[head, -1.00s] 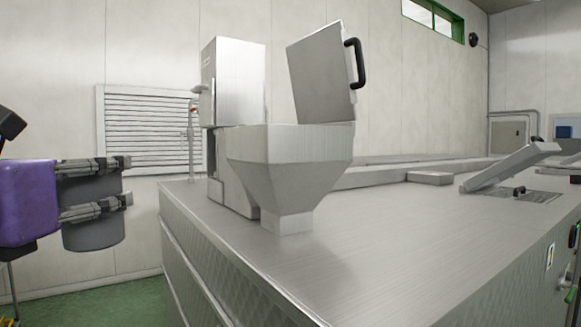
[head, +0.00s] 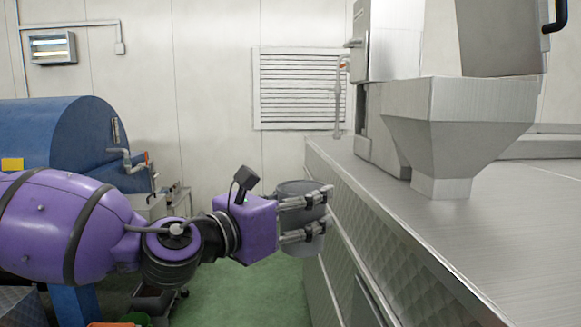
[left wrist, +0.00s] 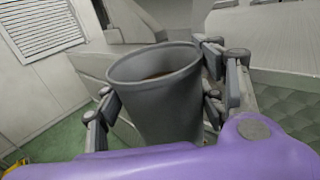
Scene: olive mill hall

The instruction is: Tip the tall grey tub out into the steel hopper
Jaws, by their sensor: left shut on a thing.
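The tall grey tub (head: 297,188) is held upright in my left gripper (head: 305,215), beside the left end of the steel bench and lower than the hopper's mouth. In the left wrist view the tub (left wrist: 165,105) stands between the two fingers (left wrist: 160,90), and some brownish contents (left wrist: 158,75) show inside. The steel hopper (head: 455,125) stands on the bench to the right of the tub, clearly apart from it. Its lid (head: 500,40) stands raised. The inside of the hopper is hidden from this angle. My right gripper is out of view.
The steel bench (head: 500,240) has an edge close to the right of the tub. A thin pipe with a tap (head: 338,95) rises behind the bench. A blue machine (head: 60,135) stands at the left. Green floor (head: 220,285) lies open below my gripper.

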